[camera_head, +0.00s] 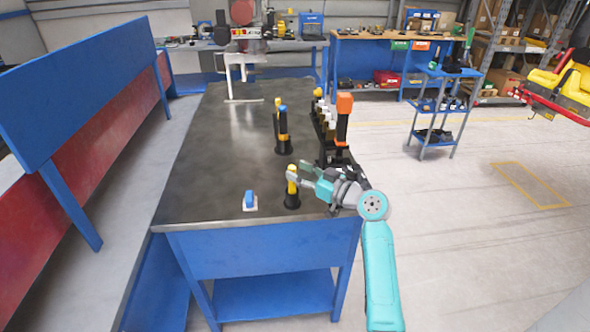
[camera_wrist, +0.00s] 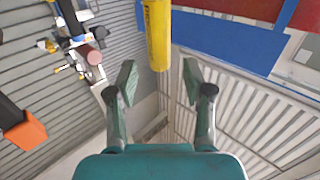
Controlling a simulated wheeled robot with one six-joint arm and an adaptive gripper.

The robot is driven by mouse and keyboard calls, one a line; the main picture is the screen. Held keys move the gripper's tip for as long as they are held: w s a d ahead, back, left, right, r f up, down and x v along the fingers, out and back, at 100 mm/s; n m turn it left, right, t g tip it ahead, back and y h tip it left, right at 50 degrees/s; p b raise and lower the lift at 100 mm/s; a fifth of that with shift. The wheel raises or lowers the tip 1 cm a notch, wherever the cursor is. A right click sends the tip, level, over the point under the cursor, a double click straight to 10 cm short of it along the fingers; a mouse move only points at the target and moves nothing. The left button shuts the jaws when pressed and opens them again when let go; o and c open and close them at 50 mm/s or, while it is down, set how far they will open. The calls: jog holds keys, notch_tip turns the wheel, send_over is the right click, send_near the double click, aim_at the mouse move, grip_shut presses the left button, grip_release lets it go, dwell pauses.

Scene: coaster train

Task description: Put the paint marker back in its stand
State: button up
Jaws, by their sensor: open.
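A yellow paint marker (camera_head: 292,182) stands upright in a small black stand (camera_head: 292,202) near the front right of the dark bench top. My gripper (camera_head: 296,172) is at the marker's upper part, reaching in from the right. In the wrist view the yellow marker (camera_wrist: 157,35) comes in from the top edge, and its rounded end lies around the gap between my fingertips (camera_wrist: 159,82). The fingers are apart, with a visible gap on both sides of the marker. The stand is not visible in the wrist view.
A blue object on a pale base (camera_head: 250,201) stands left of the marker. Behind are a blue-topped marker in a black stand (camera_head: 282,130) and a rack with an orange-topped item (camera_head: 344,104). The bench top (camera_head: 215,150) is mostly clear on the left.

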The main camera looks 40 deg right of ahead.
jog(key=s+d, duration=0.2)
jog(key=s, duration=0.7)
jog(key=shift+s, duration=0.35)
jog(key=shift+a, duration=0.1)
jog(key=s+a+f+m+g+h, duration=0.1)
jog(key=s+a+f+m+h, duration=0.25)
jog(key=a+f, duration=0.8)
jog(key=s+a+f+m+g+h, duration=0.2)
jog(key=s+a+f+m, duration=0.1)
jog(key=s+a+f, duration=0.5)
jog(key=s+a+r+n, duration=0.1)
jog(key=s+a+r, duration=0.1)
jog(key=s, duration=0.6)
jog(key=s+a+r+n+y, duration=0.1)
jog(key=s+a, duration=0.3)
jog(key=s, duration=0.5)
jog(key=s+a+r+n+y, duration=0.1)
jog(key=s+a+r+n, duration=0.1)
jog(key=s, duration=0.6)
jog(key=shift+s+a+r, duration=0.4)
jog(key=shift+a+r, duration=0.05)
jog(key=shift+a, duration=0.25)
